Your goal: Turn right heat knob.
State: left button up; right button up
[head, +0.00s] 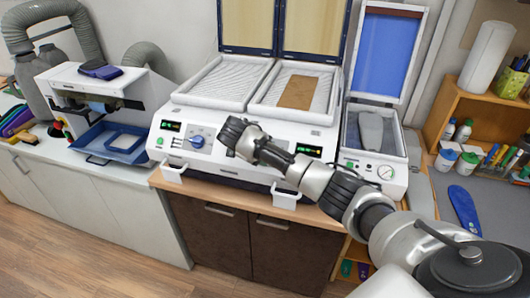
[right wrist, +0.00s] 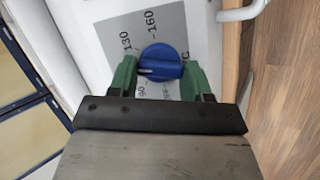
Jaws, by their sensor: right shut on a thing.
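The right heat knob (right wrist: 160,63) is a blue round dial with a raised grip bar and a white mark at its left end in the right wrist view. It sits on a grey scale plate (right wrist: 128,25) with printed numbers, 130 and 160 readable. My right gripper (right wrist: 162,76) has its green fingers on either side of the knob and is shut on it. In the head view my right arm covers this knob on the front of the white heating machine (head: 175,122). The left blue knob (head: 197,141) shows left of my arm. My left gripper is out of view.
The machine has two open trays; a brown sheet (head: 297,92) lies in the right one. White handles (head: 285,196) stick out below its front. A press with a blue lid (head: 385,50) stands to the right, a grey machine with a blue tray (head: 108,143) to the left.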

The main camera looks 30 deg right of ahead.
jog(key=n, duration=0.2)
jog(key=n+t+h, duration=0.1)
jog(key=n, duration=0.2)
jog(key=shift+a+n+h, duration=0.15)
jog(key=shift+n+h, duration=0.15)
jog(key=n, duration=0.3)
jog(key=n+t+h, duration=0.1)
jog(key=n, duration=0.1)
jog(key=shift+s+f+n+t, duration=0.2)
jog(key=shift+n+t, duration=0.1)
jog(key=shift+n, duration=0.1)
jog(key=n+t, duration=0.1)
jog(key=n, duration=0.2)
jog(key=n+t, duration=0.1)
jog(key=n, duration=0.2)
jog(key=shift+s+f, duration=0.1)
jog(key=shift+s, duration=0.1)
jog(key=n, duration=0.2)
jog(key=n+t+y, duration=0.1)
jog(key=n, duration=0.2)
jog(key=shift+s+t, duration=0.15)
jog(key=shift+t, duration=0.15)
jog(key=shift+n, duration=0.4)
jog(key=o, duration=0.9)
